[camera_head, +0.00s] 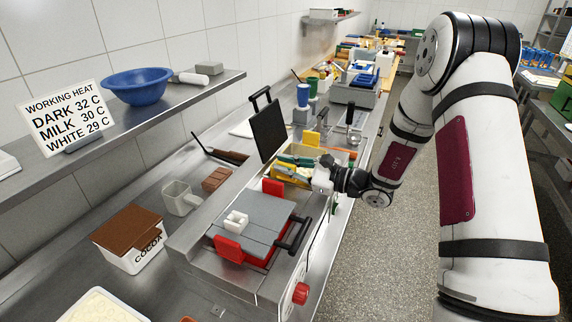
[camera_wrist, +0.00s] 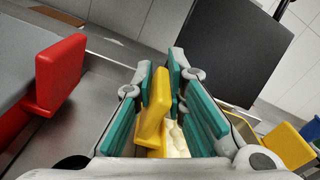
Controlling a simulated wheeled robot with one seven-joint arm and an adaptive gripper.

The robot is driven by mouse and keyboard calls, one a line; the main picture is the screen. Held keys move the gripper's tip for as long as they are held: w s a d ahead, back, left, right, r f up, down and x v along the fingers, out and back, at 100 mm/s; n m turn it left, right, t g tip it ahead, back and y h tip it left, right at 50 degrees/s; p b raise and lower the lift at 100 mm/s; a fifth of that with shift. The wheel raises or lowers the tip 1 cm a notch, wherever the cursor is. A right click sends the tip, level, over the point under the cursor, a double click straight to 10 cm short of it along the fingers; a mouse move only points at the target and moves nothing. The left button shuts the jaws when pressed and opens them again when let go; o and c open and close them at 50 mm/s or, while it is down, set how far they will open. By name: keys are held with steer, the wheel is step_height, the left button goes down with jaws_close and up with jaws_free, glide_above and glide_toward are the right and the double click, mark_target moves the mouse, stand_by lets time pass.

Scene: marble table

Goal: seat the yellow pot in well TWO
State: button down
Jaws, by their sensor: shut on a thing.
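The yellow pot shows in the head view as a yellow far lug (camera_head: 311,138) and a yellow near lug (camera_head: 283,174), partly hidden by my gripper. My gripper (camera_head: 294,164) is shut on the near lug. In the wrist view, the teal pads of my gripper (camera_wrist: 165,110) stand on both sides of this yellow lug (camera_wrist: 152,112). The far yellow lug (camera_wrist: 288,146) and some pale cream contents (camera_wrist: 177,140) show beyond. The pot is at the opening below a raised black lid (camera_head: 268,130). I cannot tell whether it rests fully down. No well number is readable.
A closed grey lid (camera_head: 252,214) with a white knob lies between red lugs (camera_head: 228,247) close in front; a red lug (camera_wrist: 60,73) is left of my gripper. A cocoa tub (camera_head: 130,256), a metal jug (camera_head: 179,198) and a loaded bench behind crowd the surroundings.

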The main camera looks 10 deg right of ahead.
steer(key=c, duration=1.5)
jaws_free()
steer(key=shift+c, duration=0.2)
steer(key=shift+d, duration=0.15)
steer(key=v, duration=1.1)
steer(key=shift+s+d, duration=0.2)
steer(key=shift+d, duration=0.1)
